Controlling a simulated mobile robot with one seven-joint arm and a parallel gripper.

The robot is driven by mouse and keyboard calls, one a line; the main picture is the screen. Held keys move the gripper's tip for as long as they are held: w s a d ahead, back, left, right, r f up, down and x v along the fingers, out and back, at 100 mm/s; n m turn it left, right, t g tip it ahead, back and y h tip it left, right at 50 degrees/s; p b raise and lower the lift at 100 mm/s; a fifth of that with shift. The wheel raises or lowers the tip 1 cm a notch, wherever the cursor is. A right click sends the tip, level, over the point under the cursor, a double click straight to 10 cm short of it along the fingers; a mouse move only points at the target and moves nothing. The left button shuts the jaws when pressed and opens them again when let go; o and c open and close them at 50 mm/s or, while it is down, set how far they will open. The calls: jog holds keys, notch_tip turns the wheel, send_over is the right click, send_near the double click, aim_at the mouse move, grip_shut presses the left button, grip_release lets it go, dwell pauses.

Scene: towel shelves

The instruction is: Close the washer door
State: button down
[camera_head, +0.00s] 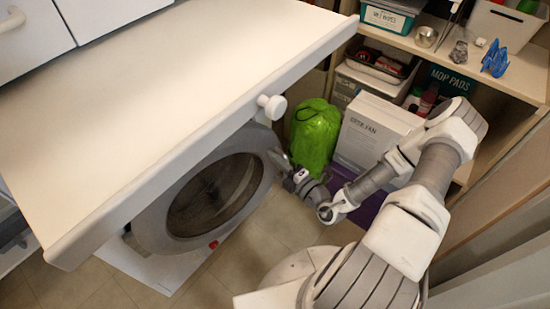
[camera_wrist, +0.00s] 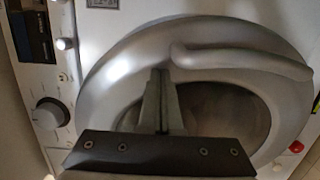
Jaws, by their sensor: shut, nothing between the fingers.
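The washer door (camera_head: 168,209), a grey ring around dark glass, is below the counter in the head view. It fills most of the wrist view (camera_wrist: 112,85), with a raised curved grey handle (camera_wrist: 240,60) on its upper right. I cannot tell whether the door is ajar or flush with the white washer body (camera_head: 150,268). My gripper (camera_head: 279,158) is at the door's right edge in the head view. In the wrist view its fingers (camera_wrist: 162,76) are together and empty, in front of the ring, left of the handle. Whether they touch it is unclear.
A green bag (camera_head: 314,135) and a white fan box (camera_head: 372,132) stand close behind my gripper. Shelves are at upper right. Tiled floor (camera_head: 235,265) is bare before the washer.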

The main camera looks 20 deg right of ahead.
jog(key=w+a+n+g+y, duration=0.2)
jog(key=w+a+y, duration=0.1)
jog(key=w, duration=0.6)
jog(key=shift+a+r+n, duration=0.25)
jog(key=shift+a+n, duration=0.05)
jog(key=shift+a, duration=0.15)
jog(key=shift+s, duration=0.1)
jog(key=p+v, duration=0.3)
jog(key=v, duration=1.2)
jog(key=shift+f+p, duration=0.35)
jog(key=shift+a, duration=0.1)
